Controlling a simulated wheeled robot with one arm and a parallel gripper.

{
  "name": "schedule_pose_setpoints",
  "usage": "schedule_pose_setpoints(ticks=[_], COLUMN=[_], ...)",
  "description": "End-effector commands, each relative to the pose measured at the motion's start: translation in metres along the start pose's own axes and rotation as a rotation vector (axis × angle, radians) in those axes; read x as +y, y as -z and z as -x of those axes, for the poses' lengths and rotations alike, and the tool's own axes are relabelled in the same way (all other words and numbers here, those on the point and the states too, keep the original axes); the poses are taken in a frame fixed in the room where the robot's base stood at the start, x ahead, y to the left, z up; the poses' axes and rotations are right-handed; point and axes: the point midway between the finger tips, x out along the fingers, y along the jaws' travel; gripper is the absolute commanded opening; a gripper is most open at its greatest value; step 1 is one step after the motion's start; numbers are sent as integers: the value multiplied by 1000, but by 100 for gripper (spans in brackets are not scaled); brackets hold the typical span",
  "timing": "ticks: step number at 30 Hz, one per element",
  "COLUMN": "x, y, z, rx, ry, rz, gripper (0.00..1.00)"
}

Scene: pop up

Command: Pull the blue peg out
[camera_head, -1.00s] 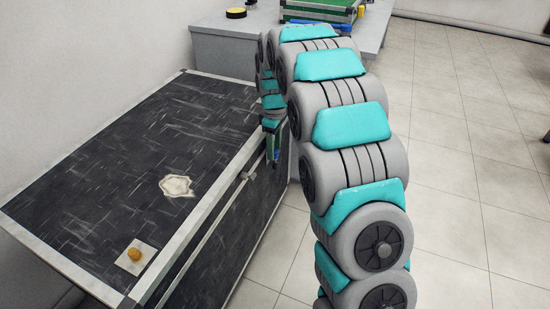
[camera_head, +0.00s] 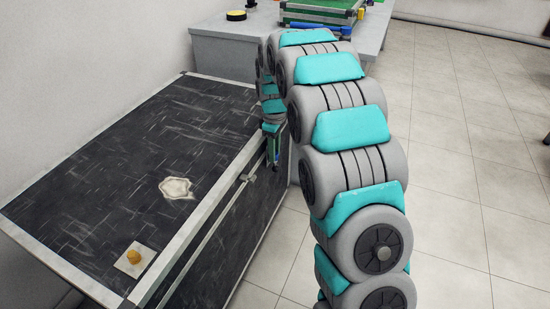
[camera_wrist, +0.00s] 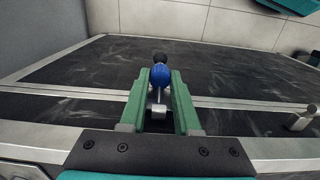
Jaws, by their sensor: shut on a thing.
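The blue peg (camera_wrist: 160,75) shows in the wrist view as a round blue knob with a dark end beyond it and a grey metal stem below. My gripper (camera_wrist: 160,80) has its two green fingers on either side of the knob, shut on it. In the head view, my gripper (camera_head: 273,150) is at the front side of the black case (camera_head: 110,165), just below its metal top edge. The peg's far end is hidden, and I cannot tell how deep it sits.
A metal latch (camera_wrist: 302,117) sits on the case's rail to the right in the wrist view. A grey table (camera_head: 222,45) with a green case stands behind.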

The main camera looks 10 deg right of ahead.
Motion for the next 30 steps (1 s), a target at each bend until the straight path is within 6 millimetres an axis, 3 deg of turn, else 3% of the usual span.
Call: schedule_pose_setpoints(ticks=[21,30], x=[0,0], y=[0,0], z=[6,25], rx=[0,0], ry=[0,0], rz=[0,0], gripper=[0,0])
